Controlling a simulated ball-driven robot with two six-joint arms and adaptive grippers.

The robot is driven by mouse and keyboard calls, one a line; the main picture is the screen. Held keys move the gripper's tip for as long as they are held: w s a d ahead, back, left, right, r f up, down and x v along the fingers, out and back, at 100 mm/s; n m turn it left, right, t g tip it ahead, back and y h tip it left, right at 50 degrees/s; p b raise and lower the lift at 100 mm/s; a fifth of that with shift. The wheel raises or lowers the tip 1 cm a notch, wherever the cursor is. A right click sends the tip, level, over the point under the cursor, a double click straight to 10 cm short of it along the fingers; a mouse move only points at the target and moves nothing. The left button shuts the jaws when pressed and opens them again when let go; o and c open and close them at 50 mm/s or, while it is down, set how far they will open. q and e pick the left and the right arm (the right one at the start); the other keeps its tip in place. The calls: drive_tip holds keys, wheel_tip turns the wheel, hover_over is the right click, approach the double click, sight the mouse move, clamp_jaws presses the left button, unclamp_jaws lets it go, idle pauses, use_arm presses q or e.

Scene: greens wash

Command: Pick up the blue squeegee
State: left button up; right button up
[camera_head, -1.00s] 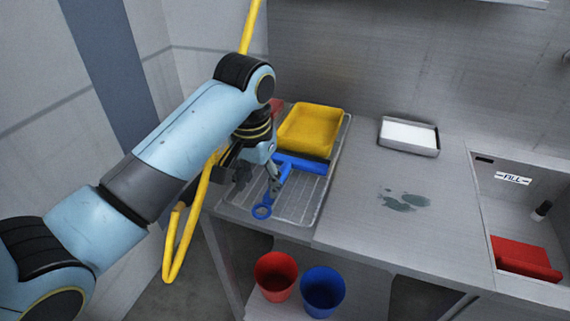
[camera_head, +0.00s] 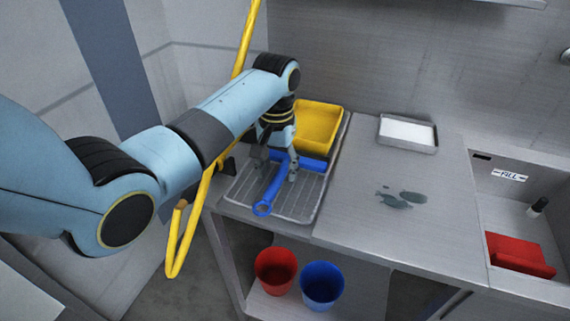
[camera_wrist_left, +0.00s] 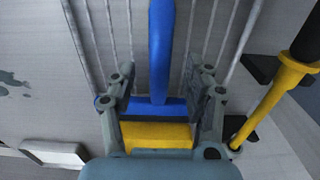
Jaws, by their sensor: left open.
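The blue squeegee (camera_head: 270,189) lies on the grey ribbed drainboard (camera_head: 238,190), its ringed handle end toward the front and its wide head at the back. My left gripper (camera_head: 276,170) is open above the squeegee, near where the handle meets the head. In the left wrist view, the blue handle (camera_wrist_left: 161,50) runs between the two spread fingers of the left gripper (camera_wrist_left: 161,88), and the head (camera_wrist_left: 170,107) lies across behind them. I cannot tell whether the fingers touch it. My right gripper is not in view.
A yellow tub (camera_head: 320,127) stands behind the squeegee. A yellow pole (camera_head: 184,230) leans left of the counter. A white tray (camera_head: 408,132), a wet patch (camera_head: 404,199) and a red block (camera_head: 520,254) in a basin are to the right. Red (camera_head: 276,270) and blue (camera_head: 322,285) buckets stand below.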

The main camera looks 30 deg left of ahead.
use_arm(q)
drive_tip(key=shift+f, duration=1.2)
clamp_jaws()
drive_tip(key=shift+r, duration=0.1)
